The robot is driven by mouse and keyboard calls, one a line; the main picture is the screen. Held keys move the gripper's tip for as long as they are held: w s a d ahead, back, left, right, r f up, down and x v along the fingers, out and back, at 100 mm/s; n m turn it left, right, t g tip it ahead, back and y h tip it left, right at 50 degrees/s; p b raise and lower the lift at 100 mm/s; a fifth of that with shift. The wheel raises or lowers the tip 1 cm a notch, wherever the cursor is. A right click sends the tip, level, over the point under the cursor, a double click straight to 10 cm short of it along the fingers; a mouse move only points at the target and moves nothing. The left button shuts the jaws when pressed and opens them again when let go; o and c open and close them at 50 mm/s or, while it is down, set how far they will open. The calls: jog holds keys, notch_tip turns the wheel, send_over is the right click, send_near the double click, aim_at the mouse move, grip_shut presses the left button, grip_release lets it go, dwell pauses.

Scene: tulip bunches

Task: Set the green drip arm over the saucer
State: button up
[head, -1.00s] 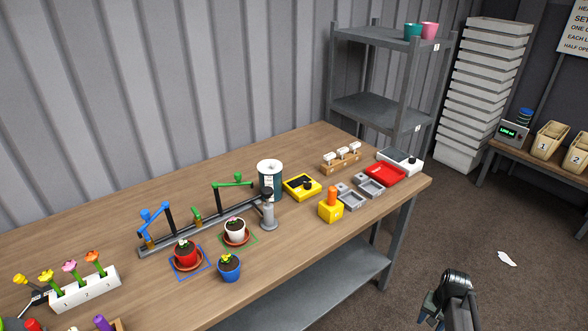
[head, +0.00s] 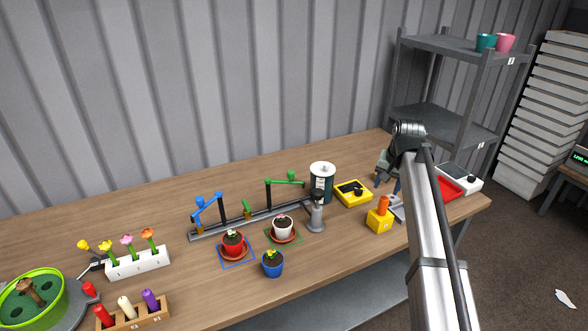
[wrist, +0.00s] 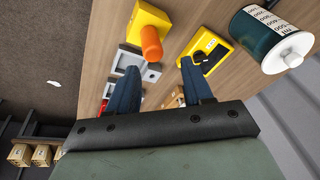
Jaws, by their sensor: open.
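The green drip arm (head: 283,182) sits on a black post on a grey rail. It reaches to the right, behind the white pot and not above it. The white pot (head: 283,228) stands on a terracotta saucer (head: 297,238) inside a green outline on the table. My gripper (head: 387,180) is at the right end of the table, well right of the green arm. In the wrist view my gripper (wrist: 160,88) has its two blue fingers apart with nothing between them. The green arm and the saucer are not visible in the wrist view.
A dark canister (head: 322,184) and a grey stand (head: 316,216) are close to the green arm's right. A yellow device (head: 353,194) and a yellow block with an orange knob (head: 379,218) lie nearer my gripper. A blue arm (head: 205,208) and red pot (head: 233,243) are left.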

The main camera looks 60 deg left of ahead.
jog(key=s+a+r+n+h, duration=0.1)
jog(key=s+a+r, duration=0.3)
jog(key=s+a, duration=0.15)
jog(key=s+a+r+n, duration=0.1)
jog(key=s+a+r, duration=0.2)
jog(key=s+a, duration=0.25)
jog(key=n+g+h, duration=0.1)
jog(key=n+h, duration=0.1)
send_near(291, 172)
notch_tip(291, 172, down, 9)
jog(key=shift+d+r, duration=0.1)
jog(key=shift+r, duration=0.05)
jog(key=shift+c, duration=0.2)
grip_shut()
